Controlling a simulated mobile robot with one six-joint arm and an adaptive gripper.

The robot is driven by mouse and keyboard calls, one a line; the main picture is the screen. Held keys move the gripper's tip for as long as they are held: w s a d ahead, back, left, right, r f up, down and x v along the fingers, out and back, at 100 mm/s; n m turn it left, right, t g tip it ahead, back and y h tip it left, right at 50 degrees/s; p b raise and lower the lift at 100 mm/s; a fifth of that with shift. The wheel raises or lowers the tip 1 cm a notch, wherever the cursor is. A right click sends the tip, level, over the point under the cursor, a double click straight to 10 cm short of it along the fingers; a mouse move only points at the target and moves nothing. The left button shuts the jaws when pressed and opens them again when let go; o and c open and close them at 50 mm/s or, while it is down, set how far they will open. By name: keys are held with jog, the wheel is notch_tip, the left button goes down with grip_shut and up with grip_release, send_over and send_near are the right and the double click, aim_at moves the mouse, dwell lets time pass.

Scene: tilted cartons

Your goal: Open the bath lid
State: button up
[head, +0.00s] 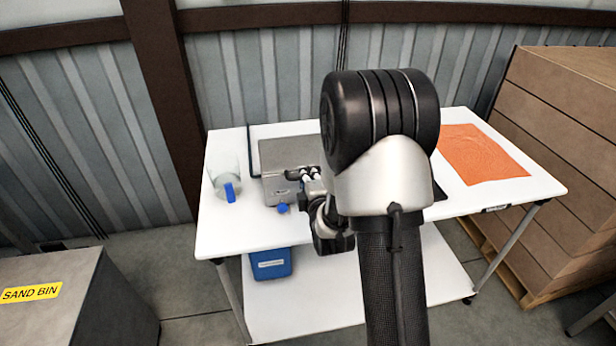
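The bath (275,185) is a grey metal box on the white table, left of my arm. Its flat grey top (285,153) looks closed, though my arm hides its right side. A small blue knob (282,208) sits low at its front. My gripper (303,175) is at the front right of the bath, close to its upper edge. The fingers are small and partly covered by my arm, so I cannot tell whether they are open or shut, or whether they touch the lid.
A clear jug with a blue handle (230,193) stands left of the bath. An orange cloth (480,154) lies on the right of the white table (225,237). A blue container (271,263) is on the lower shelf. Stacked cartons (560,130) stand at right, a sand bin (85,305) at left.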

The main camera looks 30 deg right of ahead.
grip_shut()
dwell(0.3)
jog(key=shift+r, duration=0.15)
